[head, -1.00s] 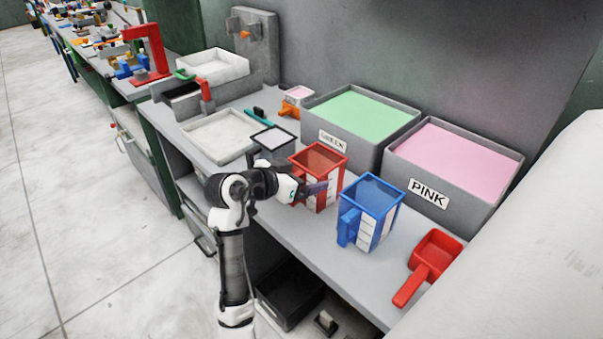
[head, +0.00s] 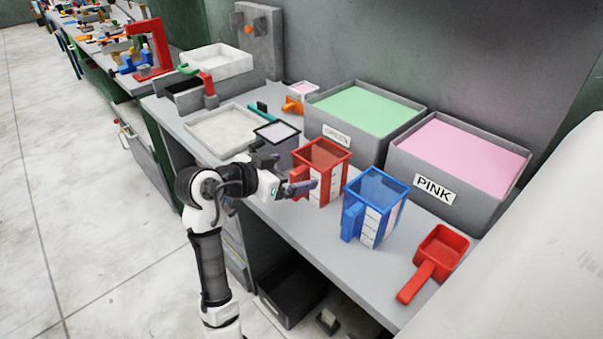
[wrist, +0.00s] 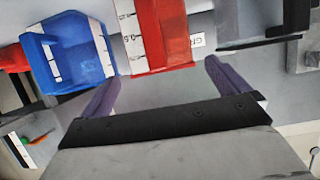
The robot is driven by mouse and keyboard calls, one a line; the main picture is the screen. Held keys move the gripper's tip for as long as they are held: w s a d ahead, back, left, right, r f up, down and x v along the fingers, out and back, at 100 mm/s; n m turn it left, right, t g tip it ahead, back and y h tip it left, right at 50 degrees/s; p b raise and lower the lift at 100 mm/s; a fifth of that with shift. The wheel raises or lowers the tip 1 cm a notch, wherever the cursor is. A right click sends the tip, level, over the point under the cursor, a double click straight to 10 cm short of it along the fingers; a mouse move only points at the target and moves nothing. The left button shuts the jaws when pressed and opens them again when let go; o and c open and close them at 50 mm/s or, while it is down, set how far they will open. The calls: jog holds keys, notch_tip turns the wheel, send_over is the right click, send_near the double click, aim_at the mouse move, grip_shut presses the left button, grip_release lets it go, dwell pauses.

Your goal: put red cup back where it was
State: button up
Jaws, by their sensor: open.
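The red cup (head: 324,165), a square red measuring cup with white scale panels, stands upright on the grey counter between the grey cup and the blue cup. It also shows at the top middle of the wrist view (wrist: 160,35). My gripper (head: 300,185) is at the near side of the red cup, by its handle. In the wrist view my gripper (wrist: 160,82) has its two purple fingers wide apart, with nothing clearly held between them. The red cup lies just ahead of the fingertips. Whether a finger touches it I cannot tell.
A blue cup (head: 376,200) stands close on the right, a grey cup (head: 277,138) close on the left. Behind are the GREEN bin (head: 334,134) and the PINK bin (head: 448,189). A red scoop (head: 437,255) lies at the right. The counter (head: 340,265) is clear in front.

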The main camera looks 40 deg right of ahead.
jog(key=b+v, duration=0.1)
jog(key=v, duration=0.5)
jog(key=shift+a+r, duration=0.1)
